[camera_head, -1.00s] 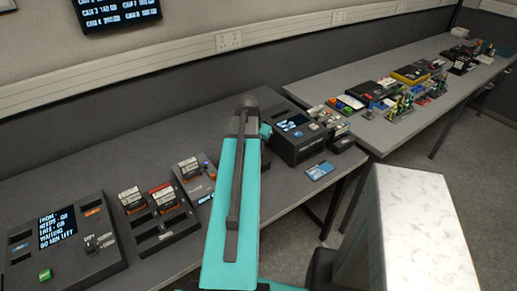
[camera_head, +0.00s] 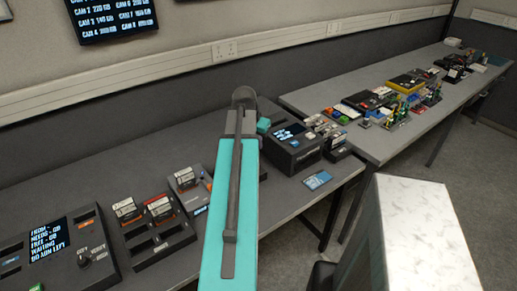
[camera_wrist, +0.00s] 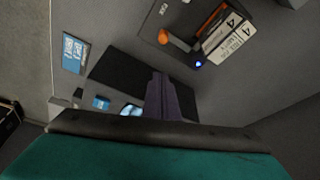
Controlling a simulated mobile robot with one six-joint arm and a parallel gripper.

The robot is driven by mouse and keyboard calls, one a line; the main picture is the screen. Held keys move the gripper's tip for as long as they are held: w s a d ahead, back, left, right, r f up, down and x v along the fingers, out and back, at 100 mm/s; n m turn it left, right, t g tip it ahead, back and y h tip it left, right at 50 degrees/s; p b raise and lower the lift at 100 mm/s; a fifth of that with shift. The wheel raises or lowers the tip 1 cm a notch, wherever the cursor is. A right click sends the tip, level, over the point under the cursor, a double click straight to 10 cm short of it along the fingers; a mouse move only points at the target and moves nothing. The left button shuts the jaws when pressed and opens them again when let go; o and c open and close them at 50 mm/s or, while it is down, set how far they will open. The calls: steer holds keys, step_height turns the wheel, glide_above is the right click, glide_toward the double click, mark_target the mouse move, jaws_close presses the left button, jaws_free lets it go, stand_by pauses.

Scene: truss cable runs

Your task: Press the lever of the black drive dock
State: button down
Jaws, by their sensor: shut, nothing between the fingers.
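A dark single-drive dock (camera_head: 193,199) stands on the bench left of my arm in the head view; my arm hides its right part. In the wrist view this dock (camera_wrist: 151,29) is at the top, with an orange lever (camera_wrist: 176,41), a blue light (camera_wrist: 198,64) and a labelled drive (camera_wrist: 230,38). I cannot tell for sure that it is the black one. My gripper (camera_wrist: 158,78) is shut and empty, in the wrist view below and left of the lever and apart from it. In the head view my arm hides the gripper.
A two-drive dock (camera_head: 163,241) and a control box (camera_head: 53,262) with a screen stand to the left. A black station (camera_head: 286,152) with a screen is right of my arm, with a blue card (camera_head: 317,180) in front. The far bench (camera_head: 421,116) is crowded.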

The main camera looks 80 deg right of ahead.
steer(key=shift+b+v, duration=0.35)
steer(key=shift+v, duration=1.55)
steer(key=shift+s, duration=0.1)
